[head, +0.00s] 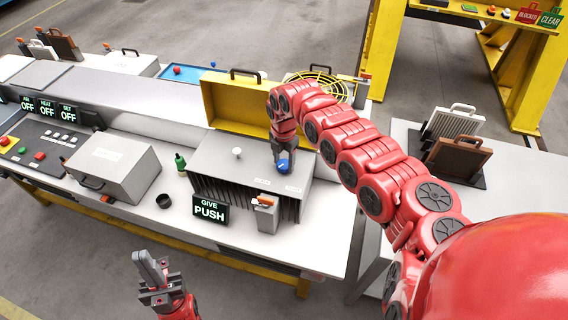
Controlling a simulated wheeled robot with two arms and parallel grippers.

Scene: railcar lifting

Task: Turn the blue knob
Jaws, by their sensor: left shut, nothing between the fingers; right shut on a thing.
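The blue knob (284,165) sits on the sloping top of a grey finned box (218,160) on the white bench. My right gripper (283,153) has come down over the knob from above and is shut on it. The fingers hide part of the knob, so its pointing direction cannot be told. My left gripper (151,268) is shut and empty, low in front of the bench, well apart from the knob.
A black sign reading GIVE PUSH (209,209) and a grey block with an orange lever (266,214) stand at the box's front. A yellow open lid (235,100) rises behind. A green bottle (180,162) and black cup (163,201) stand to the left.

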